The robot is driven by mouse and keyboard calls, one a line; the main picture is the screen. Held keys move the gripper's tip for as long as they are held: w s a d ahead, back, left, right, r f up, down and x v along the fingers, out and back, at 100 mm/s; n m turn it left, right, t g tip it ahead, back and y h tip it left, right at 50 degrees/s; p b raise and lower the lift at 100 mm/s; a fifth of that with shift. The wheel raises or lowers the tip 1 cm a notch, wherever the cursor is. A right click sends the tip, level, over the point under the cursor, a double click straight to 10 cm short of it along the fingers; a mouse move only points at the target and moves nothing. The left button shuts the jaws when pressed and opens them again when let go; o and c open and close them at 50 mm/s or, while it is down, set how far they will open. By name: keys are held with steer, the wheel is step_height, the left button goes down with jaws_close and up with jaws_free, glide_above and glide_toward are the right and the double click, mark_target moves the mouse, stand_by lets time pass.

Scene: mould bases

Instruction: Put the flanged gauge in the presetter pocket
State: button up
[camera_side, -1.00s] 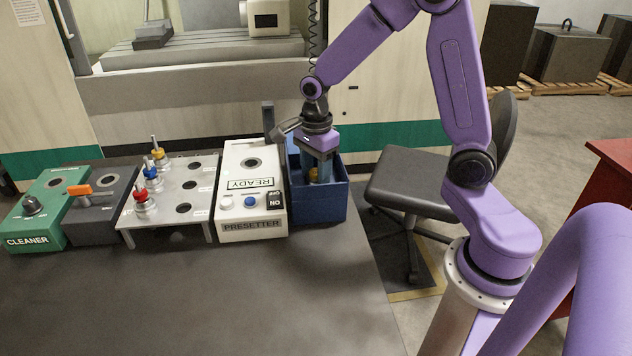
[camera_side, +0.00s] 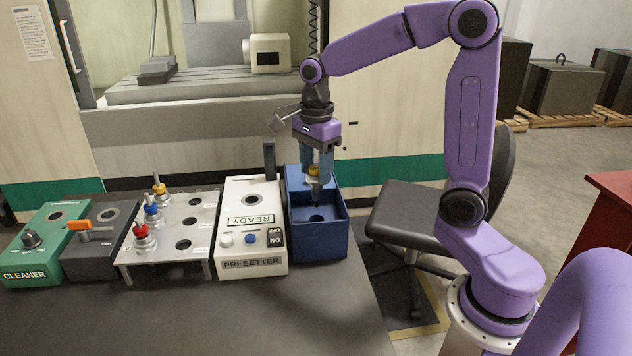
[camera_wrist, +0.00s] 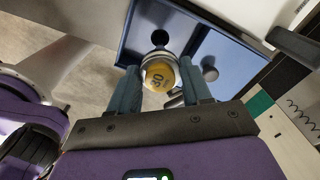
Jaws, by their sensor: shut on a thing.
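My gripper (camera_side: 316,172) is shut on the flanged gauge (camera_side: 313,183), which has a yellow band and a dark tapered lower end. It holds the gauge upright above the blue box (camera_side: 320,243). In the wrist view the gauge's yellow face (camera_wrist: 159,76) reads "30" between the two blue-grey fingers. The presetter (camera_side: 252,240) is a white box just left of the blue box. Its round dark pocket (camera_side: 249,199) is open and empty on the top face, near a READY label.
A grey rack (camera_side: 178,252) left of the presetter holds tools with yellow, blue and red collars, beside empty holes. A dark post (camera_side: 269,158) stands behind the presetter. A dark grey unit (camera_side: 92,245) and green cleaner (camera_side: 38,240) lie further left. The front table is clear.

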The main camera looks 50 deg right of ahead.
step_height(320, 180, up, 8)
steer(key=shift+w+a, duration=1.7)
steer(key=shift+w, duration=7.15)
step_height(320, 180, down, 18)
steer(key=o, duration=1.4)
steer(key=shift+o, duration=0.2)
steer(key=shift+r, duration=0.1)
step_height(320, 180, up, 17)
steer(key=shift+r, duration=0.15)
